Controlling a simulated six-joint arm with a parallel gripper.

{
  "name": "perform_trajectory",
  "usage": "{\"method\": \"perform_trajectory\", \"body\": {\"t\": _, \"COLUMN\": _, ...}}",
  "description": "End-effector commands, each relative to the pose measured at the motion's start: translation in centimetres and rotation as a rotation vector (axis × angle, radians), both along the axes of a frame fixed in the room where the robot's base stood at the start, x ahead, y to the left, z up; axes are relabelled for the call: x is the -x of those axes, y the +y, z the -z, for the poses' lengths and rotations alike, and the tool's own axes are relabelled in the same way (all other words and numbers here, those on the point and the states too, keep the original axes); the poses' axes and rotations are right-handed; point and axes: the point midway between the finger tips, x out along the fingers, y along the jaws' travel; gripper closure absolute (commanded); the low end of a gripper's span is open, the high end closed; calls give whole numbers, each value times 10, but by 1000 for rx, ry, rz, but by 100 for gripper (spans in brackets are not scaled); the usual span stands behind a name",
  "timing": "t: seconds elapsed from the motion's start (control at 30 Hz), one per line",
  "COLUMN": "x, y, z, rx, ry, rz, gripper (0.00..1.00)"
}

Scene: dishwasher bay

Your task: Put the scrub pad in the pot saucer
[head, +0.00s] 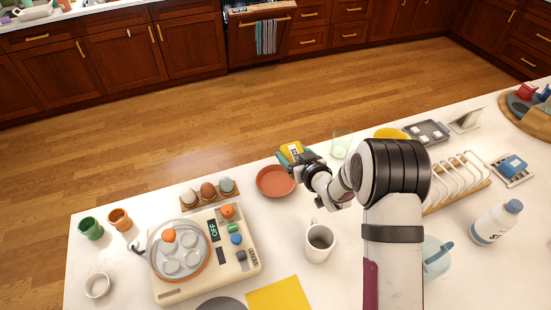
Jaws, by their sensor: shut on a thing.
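The scrub pad (291,148) is yellow with a dark label and some green at its left side. My gripper (291,158) is shut on it, and the jaws hide its lower part. The pot saucer (276,182) is a shallow round terracotta dish on the white counter. In the picture, my gripper and the pad are just above and to the right of the saucer. I cannot tell how high the pad is above the counter.
An egg holder (210,195) stands left of the saucer, with a cooker (165,285) in front of it. A white mug (319,242) stands nearer, and a clear glass (341,145) stands right of my gripper. The counter's far edge runs close behind the saucer.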

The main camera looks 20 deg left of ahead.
Motion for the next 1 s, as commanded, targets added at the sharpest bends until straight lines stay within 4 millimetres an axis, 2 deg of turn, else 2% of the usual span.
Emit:
{"method": "perform_trajectory", "body": {"t": 0.1, "x": -3, "y": -28, "z": -17, "rx": 0, "ry": -1, "rz": 4, "gripper": 86}}
{"method": "perform_trajectory", "body": {"t": 0.2, "x": -3, "y": -43, "z": -26, "rx": 0, "ry": 0, "rz": 2, "gripper": 86}}
{"method": "perform_trajectory", "body": {"t": 0.4, "x": 8, "y": -57, "z": -39, "rx": 86, "ry": 115, "rz": -23, "gripper": 86}}
{"method": "perform_trajectory", "body": {"t": 0.53, "x": 13, "y": -65, "z": -41, "rx": 169, "ry": 178, "rz": -6, "gripper": 86}}
{"method": "perform_trajectory", "body": {"t": 0.63, "x": 16, "y": -47, "z": -28, "rx": 189, "ry": 193, "rz": -3, "gripper": 86}}
{"method": "perform_trajectory", "body": {"t": 0.83, "x": 20, "y": 16, "z": 10, "rx": 188, "ry": 191, "rz": -5, "gripper": 86}}
{"method": "perform_trajectory", "body": {"t": 0.9, "x": 21, "y": 31, "z": 20, "rx": 187, "ry": 192, "rz": -2, "gripper": 86}}
{"method": "perform_trajectory", "body": {"t": 1.0, "x": 21, "y": 44, "z": 27, "rx": 188, "ry": 190, "rz": -1, "gripper": 86}}
